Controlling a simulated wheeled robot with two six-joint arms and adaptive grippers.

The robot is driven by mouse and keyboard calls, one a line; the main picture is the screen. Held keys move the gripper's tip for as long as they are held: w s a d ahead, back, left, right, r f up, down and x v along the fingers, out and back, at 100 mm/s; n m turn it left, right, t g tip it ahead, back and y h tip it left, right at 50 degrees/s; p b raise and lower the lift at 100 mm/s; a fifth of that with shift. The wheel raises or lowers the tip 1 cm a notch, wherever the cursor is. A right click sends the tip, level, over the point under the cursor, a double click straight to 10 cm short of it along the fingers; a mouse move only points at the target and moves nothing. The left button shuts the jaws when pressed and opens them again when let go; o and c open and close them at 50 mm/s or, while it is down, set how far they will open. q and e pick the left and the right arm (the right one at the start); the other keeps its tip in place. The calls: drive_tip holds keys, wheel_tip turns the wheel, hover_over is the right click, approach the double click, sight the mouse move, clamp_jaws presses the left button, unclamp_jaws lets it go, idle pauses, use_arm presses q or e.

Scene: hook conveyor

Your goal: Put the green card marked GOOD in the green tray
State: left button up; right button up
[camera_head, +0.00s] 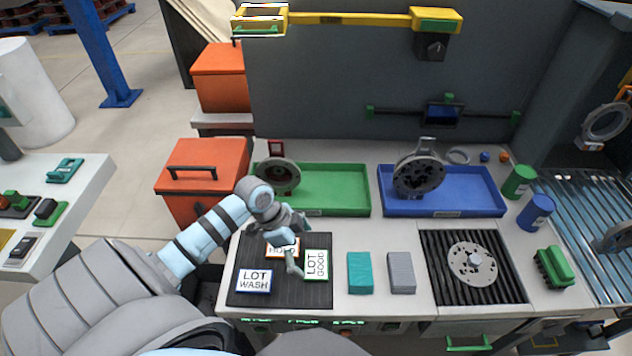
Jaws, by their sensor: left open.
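The green-bordered card marked LOT GOOD (317,265) lies on the dark mat (300,298), at its right side. My left gripper (294,262) is over the mat, just left of this card, with its jaws open and pointing down. I cannot tell whether a finger touches the card. The orange HOLD card (283,249) lies behind the gripper and is partly hidden by it. The blue-bordered LOT WASH card (254,281) lies at the front left of the mat. The green tray (338,192) stands behind the mat with a grey flanged part (279,176) at its left end. My right gripper is not visible.
A blue tray (470,200) holding a grey part (418,176) stands right of the green tray. A teal block (359,272) and a grey block (401,272) lie right of the mat. The right part of the green tray is clear.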

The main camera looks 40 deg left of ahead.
sight(315, 264)
use_arm(q)
drive_tip(key=x, duration=0.2)
drive_tip(key=shift+w+d+f, duration=0.1)
drive_tip(key=shift+d+f, duration=0.1)
drive_tip(key=x, duration=0.4)
drive_tip(key=shift+w+a+f+b, duration=0.25)
drive_tip(key=shift+w+f+b, duration=0.1)
drive_tip(key=shift+w+f, duration=0.1)
drive_tip(key=shift+s+r, duration=0.15)
drive_tip(key=shift+s, duration=0.1)
drive_tip(key=shift+c, duration=1.1)
drive_tip(key=shift+r, duration=0.1)
drive_tip(key=c, duration=0.8)
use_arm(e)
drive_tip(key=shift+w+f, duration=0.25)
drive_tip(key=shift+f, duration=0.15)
